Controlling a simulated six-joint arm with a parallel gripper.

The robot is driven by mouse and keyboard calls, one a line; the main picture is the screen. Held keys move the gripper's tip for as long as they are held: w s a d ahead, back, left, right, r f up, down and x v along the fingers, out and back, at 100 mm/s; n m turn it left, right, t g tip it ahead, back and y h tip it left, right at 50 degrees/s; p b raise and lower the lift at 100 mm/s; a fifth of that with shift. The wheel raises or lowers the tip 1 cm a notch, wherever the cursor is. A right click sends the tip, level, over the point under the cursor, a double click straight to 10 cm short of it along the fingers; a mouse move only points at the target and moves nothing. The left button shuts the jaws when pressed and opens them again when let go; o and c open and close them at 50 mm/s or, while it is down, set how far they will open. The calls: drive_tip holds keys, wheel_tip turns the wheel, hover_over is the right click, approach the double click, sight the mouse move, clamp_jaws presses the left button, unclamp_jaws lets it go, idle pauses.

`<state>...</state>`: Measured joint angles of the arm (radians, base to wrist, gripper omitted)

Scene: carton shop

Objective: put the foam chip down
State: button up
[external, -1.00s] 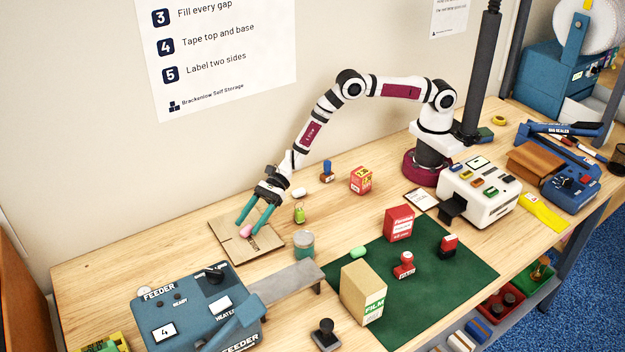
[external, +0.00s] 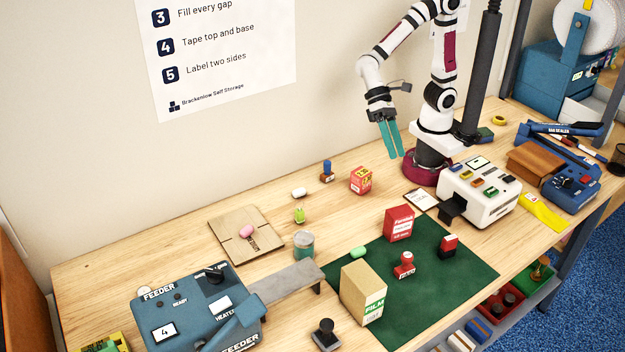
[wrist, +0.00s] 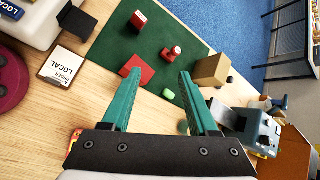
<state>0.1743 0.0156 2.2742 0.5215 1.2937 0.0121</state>
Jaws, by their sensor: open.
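A pink foam chip (external: 246,230) lies on the flat cardboard sheet (external: 228,222) at the left of the bench. A green chip (external: 358,252) lies on the green mat's left part and shows in the wrist view (wrist: 168,94). A white chip (external: 298,192) lies on the bare wood behind the cardboard. My gripper (external: 393,153) is raised near my base, well to the right of the cardboard and apart from every chip. In the wrist view my gripper (wrist: 160,80) has its teal fingers spread with nothing between them.
The green mat (external: 450,285) holds a red box (external: 399,224), stamps and a film carton (external: 362,291). A white machine (external: 480,190) stands at right.

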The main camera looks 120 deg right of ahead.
drive_tip(key=s+d+n+h, duration=0.3)
drive_tip(key=s, duration=0.4)
drive_tip(key=s+d+f+n+g+h, duration=0.1)
drive_tip(key=s+d+n+h, duration=0.2)
drive_tip(key=s, duration=0.5)
drive_tip(key=shift+s+d+f+n+h, duration=0.25)
drive_tip(key=shift+d+n+h, duration=0.2)
drive_tip(key=shift+d, duration=0.25)
drive_tip(key=o, duration=0.5)
drive_tip(key=shift+w, duration=0.1)
drive_tip(key=m+h, duration=0.2)
drive_tip(key=m, duration=1.1)
hover_over(297, 185)
drive_tip(key=w+a, duration=0.3)
drive_tip(key=a, duration=0.1)
wheel_tip(297, 185, down, 6)
drive_tip(key=shift+s, duration=0.25)
drive_tip(key=f, duration=1.5)
drive_tip(key=shift+s+d+f, duration=0.15)
drive_tip(key=shift+s+f, duration=0.05)
drive_tip(key=shift+s, duration=0.05)
drive_tip(key=shift+c, duration=0.2)
